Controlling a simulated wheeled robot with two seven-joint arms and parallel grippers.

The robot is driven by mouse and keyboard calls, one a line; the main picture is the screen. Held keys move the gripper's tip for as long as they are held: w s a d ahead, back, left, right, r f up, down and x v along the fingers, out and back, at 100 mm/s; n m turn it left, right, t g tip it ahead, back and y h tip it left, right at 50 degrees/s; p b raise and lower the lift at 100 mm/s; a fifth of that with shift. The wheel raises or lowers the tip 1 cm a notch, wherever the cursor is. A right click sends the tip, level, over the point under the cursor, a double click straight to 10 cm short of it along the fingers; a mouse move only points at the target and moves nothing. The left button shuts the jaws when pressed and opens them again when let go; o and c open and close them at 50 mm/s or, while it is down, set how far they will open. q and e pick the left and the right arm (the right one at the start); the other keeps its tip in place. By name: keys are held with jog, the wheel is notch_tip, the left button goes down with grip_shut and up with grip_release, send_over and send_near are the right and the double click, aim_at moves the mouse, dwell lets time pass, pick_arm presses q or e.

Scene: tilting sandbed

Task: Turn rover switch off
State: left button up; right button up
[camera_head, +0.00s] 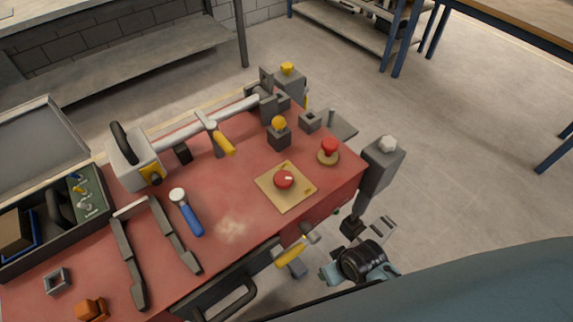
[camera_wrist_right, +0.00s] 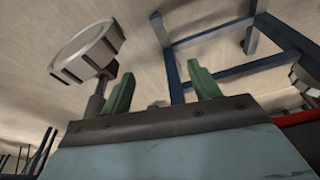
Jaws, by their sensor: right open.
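A red round knob (camera_head: 284,179) with a pale mark sits on a square tan plate (camera_head: 267,189) on the red worktop. A red mushroom-shaped button (camera_head: 329,147) stands on a round tan base near the worktop's right corner. I cannot tell for sure which of them is the rover switch. My right gripper (camera_wrist_right: 160,90) is open and empty, its green fingers apart in the wrist view. In the head view my right wrist (camera_head: 362,262) is low beyond the worktop's front right edge, apart from both red controls. My left gripper is not in view.
A grey post with a pale knob (camera_head: 387,144) stands at the worktop's right corner; a similar knob (camera_wrist_right: 88,50) shows in the wrist view. A blue-handled tool (camera_head: 188,214), black bars and an open case (camera_head: 95,192) occupy the left. A yellow-handled part (camera_head: 291,254) juts from the front.

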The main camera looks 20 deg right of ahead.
jog(key=w+a+r+t+y+p, duration=0.1)
jog(key=a+r, duration=0.1)
jog(key=r, duration=1)
jog(key=w+a+r+y+p, duration=0.1)
jog(key=a+r+p, duration=0.15)
jog(key=r, duration=0.95)
jog(key=w+a+r+n+g+y+b, duration=0.1)
jog(key=w+a+r+n+g+y, duration=0.15)
jog(key=w+a+r, duration=0.5)
jog(key=g+h, duration=0.2)
jog(key=h, duration=0.3)
send_near(283, 178)
pick_arm(q)
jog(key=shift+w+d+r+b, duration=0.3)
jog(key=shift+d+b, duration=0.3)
jog(key=shift+b, duration=0.6)
pick_arm(e)
jog(key=shift+m+t, duration=0.25)
jog(key=f, duration=0.8)
jog(key=shift+s+a+f, duration=0.1)
jog(key=shift+s+f, duration=0.1)
jog(key=shift+f, duration=0.1)
